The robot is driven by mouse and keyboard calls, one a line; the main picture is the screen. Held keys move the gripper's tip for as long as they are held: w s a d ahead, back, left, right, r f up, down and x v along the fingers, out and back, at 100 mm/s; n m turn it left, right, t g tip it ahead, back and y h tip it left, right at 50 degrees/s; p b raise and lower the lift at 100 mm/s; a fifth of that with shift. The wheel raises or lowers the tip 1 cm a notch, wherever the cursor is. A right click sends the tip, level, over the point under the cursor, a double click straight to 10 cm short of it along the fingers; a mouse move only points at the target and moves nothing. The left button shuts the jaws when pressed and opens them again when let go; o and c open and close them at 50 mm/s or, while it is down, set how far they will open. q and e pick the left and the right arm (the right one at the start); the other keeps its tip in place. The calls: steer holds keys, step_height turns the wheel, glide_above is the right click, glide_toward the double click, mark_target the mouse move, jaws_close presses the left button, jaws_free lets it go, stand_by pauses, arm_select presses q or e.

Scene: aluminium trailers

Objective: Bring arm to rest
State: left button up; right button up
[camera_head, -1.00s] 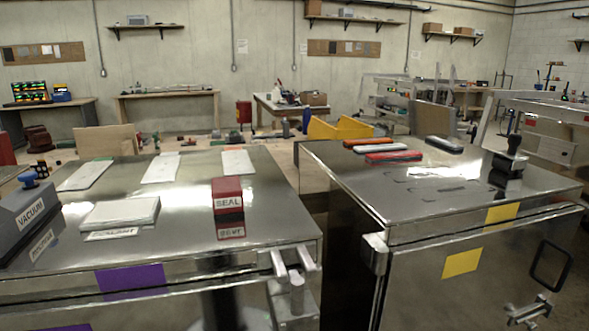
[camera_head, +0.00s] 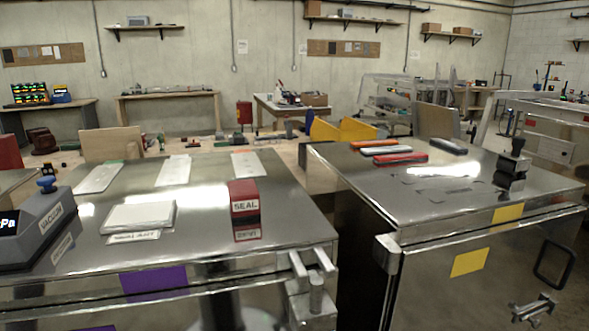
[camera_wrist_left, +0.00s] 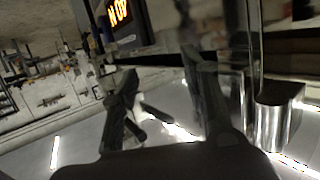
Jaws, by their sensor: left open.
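My left gripper (camera_wrist_left: 165,110) shows in the left wrist view, with its two dark fingers apart and nothing visible between them. A bright, blurred metal surface lies beyond the fingers. Neither arm and neither gripper shows in the head view. My right gripper is in no view, so its pose is hidden.
The left steel table (camera_head: 200,222) carries a red SEAL block (camera_head: 244,200), a white pad (camera_head: 140,216), a grey vacuum unit (camera_head: 40,225) and pale plates. The right steel table (camera_head: 370,190) carries coloured bars and a dark stamp-like tool (camera_head: 511,168). A narrow gap separates them.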

arm_select(q)
steer(key=s+d+f+n+g+y+p, duration=0.1)
steer(key=s+d+f+n+g+y, duration=0.2)
steer(key=f, duration=0.8)
steer(key=s+d+f+n+g+y+p, duration=0.1)
steer(key=s+d+f+y, duration=0.2)
steer(key=s+f+y, duration=0.5)
steer(key=s+d+f+g+h, duration=0.1)
steer(key=s+d+f+g, duration=0.2)
steer(key=s+d+f, duration=0.2)
steer(key=s+d+f+n+g+h, duration=0.1)
steer(key=s+d+f+g, duration=0.2)
steer(key=s+d, duration=0.6)
step_height(320, 180, down, 2)
steer(key=shift+d+f+g, duration=0.1)
steer(key=shift+d+g, duration=0.3)
steer(key=shift+d, duration=0.15)
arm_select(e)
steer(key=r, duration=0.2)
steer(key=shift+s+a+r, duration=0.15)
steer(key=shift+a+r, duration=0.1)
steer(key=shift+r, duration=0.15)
arm_select(q)
steer(key=shift+s, duration=0.1)
